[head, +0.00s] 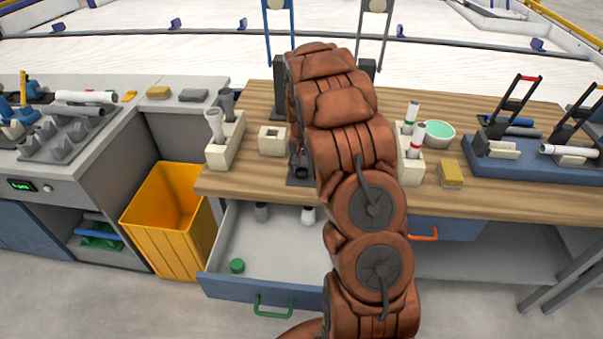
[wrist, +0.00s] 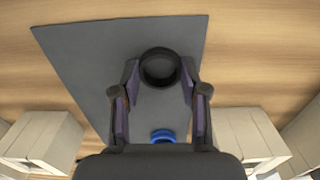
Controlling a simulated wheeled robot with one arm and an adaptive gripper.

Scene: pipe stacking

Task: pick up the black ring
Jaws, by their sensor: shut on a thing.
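The black ring (wrist: 160,83) is a short dark round piece with an open middle, in the upper middle of the wrist view. My gripper (wrist: 160,70) is closed on it, with one finger against its left side and one against its right. The ring is above the dark grey mat (wrist: 85,55); I cannot tell whether it touches it. A blue ring (wrist: 162,135) shows between the finger bases, partly hidden by the gripper body. In the head view my arm covers most of the gripper.
Cream holders (wrist: 40,140) and (wrist: 245,138) stand on both sides. A cream square block (head: 272,141) stands left of my arm and a bowl (head: 438,132) to the right. The drawer (head: 250,285) below is open. A yellow bin (head: 165,220) stands left.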

